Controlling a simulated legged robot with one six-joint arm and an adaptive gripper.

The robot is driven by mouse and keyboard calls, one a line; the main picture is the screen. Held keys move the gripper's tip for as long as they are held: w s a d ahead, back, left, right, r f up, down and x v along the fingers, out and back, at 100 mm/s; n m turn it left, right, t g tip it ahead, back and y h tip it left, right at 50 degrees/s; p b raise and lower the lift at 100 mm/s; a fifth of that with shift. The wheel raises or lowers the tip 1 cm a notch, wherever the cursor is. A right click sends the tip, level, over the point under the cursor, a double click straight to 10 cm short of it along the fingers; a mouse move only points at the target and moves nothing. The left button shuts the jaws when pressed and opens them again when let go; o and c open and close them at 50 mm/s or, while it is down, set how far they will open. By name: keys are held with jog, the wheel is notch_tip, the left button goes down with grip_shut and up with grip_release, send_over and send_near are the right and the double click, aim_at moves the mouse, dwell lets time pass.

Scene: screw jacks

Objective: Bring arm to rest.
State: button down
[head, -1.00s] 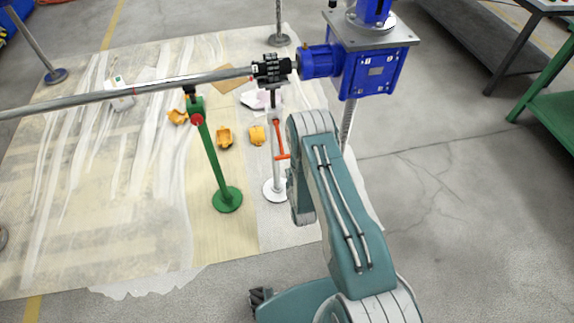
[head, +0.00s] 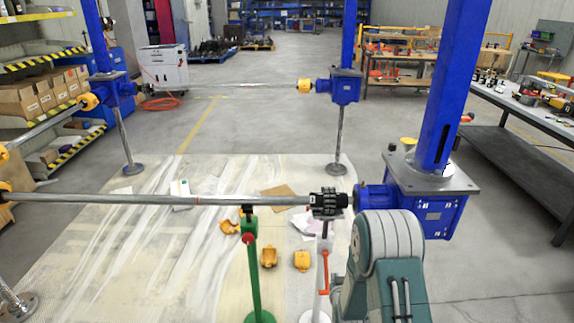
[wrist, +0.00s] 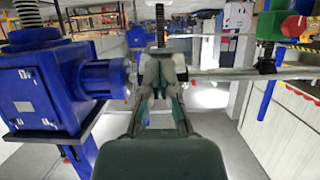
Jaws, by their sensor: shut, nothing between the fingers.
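My arm (head: 388,245) is folded at the lower right of the head view, in front of the near screw jack. My gripper (wrist: 163,70) shows in the wrist view with its fingers together and nothing between them. It is out of sight in the head view. The blue screw jack (head: 430,210) stands on the right in the head view, and its blue gearbox (wrist: 40,92) fills the left of the wrist view. A dark coupling (head: 328,203) joins its shaft side to the long grey shaft (head: 190,200).
A green stand (head: 252,265) and a white stand with a red handle (head: 323,270) stand under the shaft. Several yellow coupling covers, including one at centre (head: 268,257), lie on the floor sheet (head: 100,265). A workbench (head: 525,120) stands at right. Open floor lies beyond the sheet.

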jog(key=s+r+g, duration=0.2)
jog(key=s+r, duration=0.2)
jog(key=r, duration=0.8)
jog(key=s+r+g, duration=0.2)
jog(key=s+r, duration=0.2)
jog(key=r, duration=0.8)
jog(key=s+r+g, duration=0.2)
jog(key=s+r, duration=0.3)
jog(key=s, duration=0.8)
jog(key=s+r+g, duration=0.2)
jog(key=s+r, duration=0.3)
jog(key=s, duration=0.8)
jog(key=shift+s, duration=0.4)
jog(key=shift+w, duration=0.15)
